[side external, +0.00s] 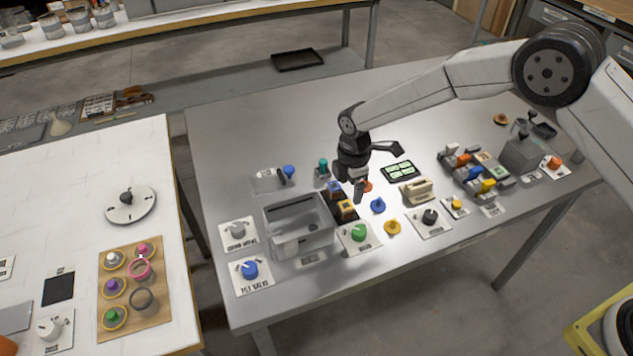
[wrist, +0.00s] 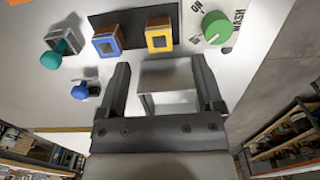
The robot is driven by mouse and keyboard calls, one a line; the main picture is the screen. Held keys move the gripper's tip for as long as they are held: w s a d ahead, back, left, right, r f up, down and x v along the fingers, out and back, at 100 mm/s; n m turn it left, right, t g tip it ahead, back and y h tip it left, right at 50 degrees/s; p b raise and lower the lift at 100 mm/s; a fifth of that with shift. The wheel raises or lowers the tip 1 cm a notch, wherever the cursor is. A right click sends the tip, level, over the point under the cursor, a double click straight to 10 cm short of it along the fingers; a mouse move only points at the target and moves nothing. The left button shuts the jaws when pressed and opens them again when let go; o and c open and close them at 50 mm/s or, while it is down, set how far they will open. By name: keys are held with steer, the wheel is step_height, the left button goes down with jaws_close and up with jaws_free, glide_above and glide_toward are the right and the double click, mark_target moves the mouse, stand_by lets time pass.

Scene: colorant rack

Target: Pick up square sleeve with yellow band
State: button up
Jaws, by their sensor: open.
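The square sleeve with a yellow band (side external: 347,209) stands on a dark strip beside the grey bin in the side view. In the wrist view the yellow-banded sleeve (wrist: 159,38) shows a dark square opening, just beyond the fingertips. A similar sleeve with a blue band (side external: 334,187) stands behind it on the same strip; it also shows in the wrist view (wrist: 107,42). My gripper (side external: 352,187) points down above the strip. In the wrist view my gripper (wrist: 160,65) is open, with nothing held between its fingers.
The grey bin (side external: 300,203) stands left of the sleeves. A green knob (side external: 359,232) is close in front, and a blue knob (side external: 378,205) and a yellow knob (side external: 392,227) lie to the right. A teal knob (side external: 323,167) stands behind. The table's left back is clear.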

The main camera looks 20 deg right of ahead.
mark_target(347, 206)
steer(key=shift+f, duration=1)
steer(key=shift+f, duration=0.1)
steer(key=shift+a+f, duration=0.1)
steer(key=shift+f, duration=2.35)
jaws_close()
